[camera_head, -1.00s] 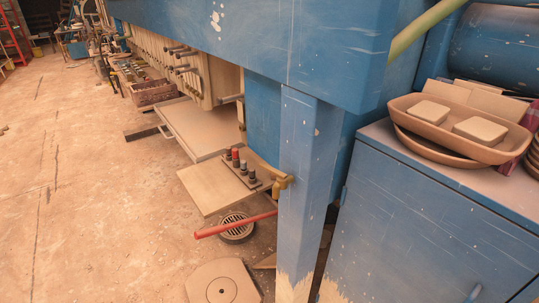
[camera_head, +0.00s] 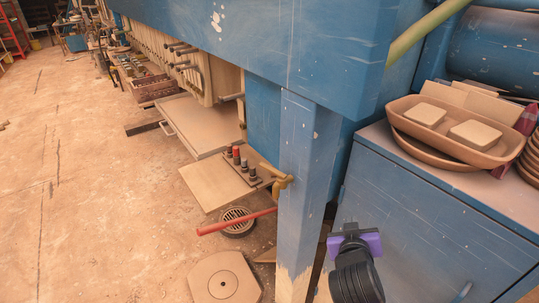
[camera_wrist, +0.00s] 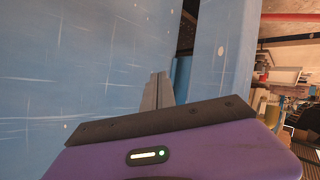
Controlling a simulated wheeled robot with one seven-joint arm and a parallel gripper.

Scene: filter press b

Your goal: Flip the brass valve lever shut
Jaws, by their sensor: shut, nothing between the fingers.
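The brass valve (camera_head: 280,183) sits on the left side of the blue post in the head view, low beside the small pegged shelf. A red bar (camera_head: 236,222) sticks out to the left below it; I cannot tell whether it joins the valve. My gripper (camera_head: 350,228) is right of the post, in front of the blue cabinet, apart from the valve. In the wrist view its fingers (camera_wrist: 158,92) are shut and empty, in front of blue panels. The valve is not clearly recognisable there.
The blue post (camera_head: 308,175) stands between my gripper and the valve. The blue cabinet (camera_head: 430,220) at the right bears a tan tray (camera_head: 470,150) with blocks. Boards (camera_head: 205,125) jut out left of the post. The floor (camera_head: 90,190) at the left is open.

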